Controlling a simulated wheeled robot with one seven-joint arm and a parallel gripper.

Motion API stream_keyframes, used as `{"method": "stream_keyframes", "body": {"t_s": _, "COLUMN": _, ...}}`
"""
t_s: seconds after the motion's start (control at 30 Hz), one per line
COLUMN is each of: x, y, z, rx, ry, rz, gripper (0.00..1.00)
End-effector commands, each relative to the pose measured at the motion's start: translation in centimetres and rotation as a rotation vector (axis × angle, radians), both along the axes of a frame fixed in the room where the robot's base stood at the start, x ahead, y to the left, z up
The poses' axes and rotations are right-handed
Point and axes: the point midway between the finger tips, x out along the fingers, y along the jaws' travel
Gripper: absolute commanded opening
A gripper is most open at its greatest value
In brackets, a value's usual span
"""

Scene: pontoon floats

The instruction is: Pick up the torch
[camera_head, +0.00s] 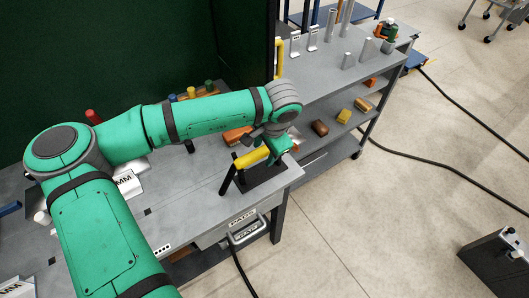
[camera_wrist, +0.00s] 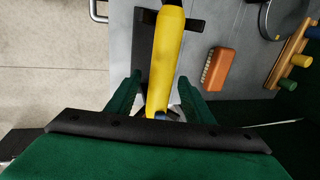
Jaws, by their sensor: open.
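The yellow torch (camera_head: 251,157) rests tilted across a black stand (camera_head: 262,186) at the near corner of the grey workbench. My gripper (camera_head: 280,150) is at the torch's right end in the head view and partly hides it. In the wrist view the yellow torch (camera_wrist: 166,45) runs down from the top edge to between the two green fingers of my gripper (camera_wrist: 156,98). The fingers are apart, with a gap visible on both sides of the torch. Whether the fingers are level with the torch is hard to tell.
An orange brush (camera_wrist: 217,69) and a wooden rack with coloured pegs (camera_wrist: 293,60) lie beside the torch. A grey shelf unit (camera_head: 335,72) with metal cylinders stands behind. A drawer handle (camera_head: 248,231) juts from the bench front.

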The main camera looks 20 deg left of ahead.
Motion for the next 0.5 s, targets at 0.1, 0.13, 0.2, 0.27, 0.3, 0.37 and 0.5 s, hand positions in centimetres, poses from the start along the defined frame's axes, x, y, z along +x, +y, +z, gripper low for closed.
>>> {"method": "stream_keyframes", "body": {"t_s": 0.1, "x": 0.06, "y": 0.11, "z": -0.40, "rx": 0.000, "ry": 0.000, "rz": 0.000, "gripper": 0.47}}
{"method": "stream_keyframes", "body": {"t_s": 0.13, "x": 0.07, "y": 0.10, "z": -0.41, "rx": 0.000, "ry": 0.000, "rz": 0.000, "gripper": 0.47}}
{"method": "stream_keyframes", "body": {"t_s": 0.2, "x": 0.07, "y": 0.09, "z": -0.40, "rx": 0.000, "ry": 0.000, "rz": 0.000, "gripper": 0.47}}
{"method": "stream_keyframes", "body": {"t_s": 0.27, "x": 0.07, "y": 0.09, "z": -0.39, "rx": 0.000, "ry": 0.000, "rz": 0.000, "gripper": 0.47}}
{"method": "stream_keyframes", "body": {"t_s": 0.3, "x": 0.06, "y": 0.08, "z": -0.39, "rx": 0.000, "ry": 0.000, "rz": 0.000, "gripper": 0.43}}
{"method": "stream_keyframes", "body": {"t_s": 0.37, "x": 0.06, "y": 0.08, "z": -0.38, "rx": 0.000, "ry": 0.000, "rz": 0.000, "gripper": 0.28}}
{"method": "stream_keyframes", "body": {"t_s": 0.5, "x": 0.06, "y": 0.08, "z": -0.37, "rx": 0.000, "ry": 0.000, "rz": 0.000, "gripper": 0.00}}
